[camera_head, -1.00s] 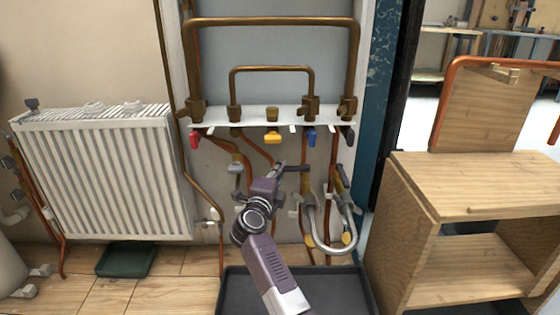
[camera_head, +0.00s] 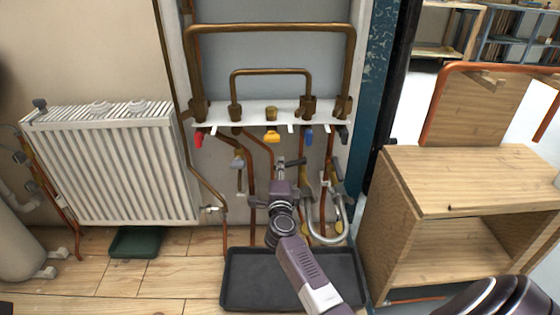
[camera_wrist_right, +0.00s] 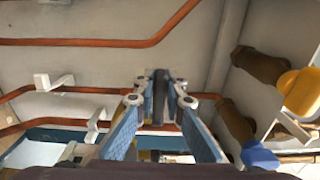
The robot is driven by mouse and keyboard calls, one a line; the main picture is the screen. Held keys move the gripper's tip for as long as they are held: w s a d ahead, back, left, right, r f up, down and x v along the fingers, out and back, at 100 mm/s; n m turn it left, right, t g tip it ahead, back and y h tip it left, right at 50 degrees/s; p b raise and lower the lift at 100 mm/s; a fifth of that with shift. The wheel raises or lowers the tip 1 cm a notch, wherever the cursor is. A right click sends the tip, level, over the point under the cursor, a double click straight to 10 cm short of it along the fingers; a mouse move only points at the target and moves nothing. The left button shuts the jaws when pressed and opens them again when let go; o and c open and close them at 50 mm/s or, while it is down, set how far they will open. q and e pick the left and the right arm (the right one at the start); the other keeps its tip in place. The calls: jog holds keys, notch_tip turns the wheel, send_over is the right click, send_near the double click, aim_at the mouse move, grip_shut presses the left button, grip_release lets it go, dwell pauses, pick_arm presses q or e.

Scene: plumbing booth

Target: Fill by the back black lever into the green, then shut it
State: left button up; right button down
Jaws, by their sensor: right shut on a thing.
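My right gripper (camera_head: 281,170) is in front of the pipes below the white manifold shelf. It is shut on a black lever (camera_head: 292,161) that sticks out to the right of the fingers in the head view. In the right wrist view, the black lever (camera_wrist_right: 160,95) stands between the blue finger pads (camera_wrist_right: 160,110). The fingers hide part of the lever, and I cannot tell its valve position. A dark green tray (camera_head: 135,242) lies on the floor below the radiator. No water is visible in it. My left gripper is out of view.
Red (camera_head: 199,138), yellow (camera_head: 272,138) and blue (camera_head: 308,138) handles hang under the white shelf (camera_head: 255,114), with another dark one at its right end. A black tray (camera_head: 245,278) lies on the floor below. A wooden cabinet (camera_head: 460,180) stands close on the right.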

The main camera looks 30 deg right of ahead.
jog(key=c, duration=2)
grip_release()
jog(key=shift+o, duration=0.2)
jog(key=shift+a, duration=0.1)
jog(key=v, duration=1.2)
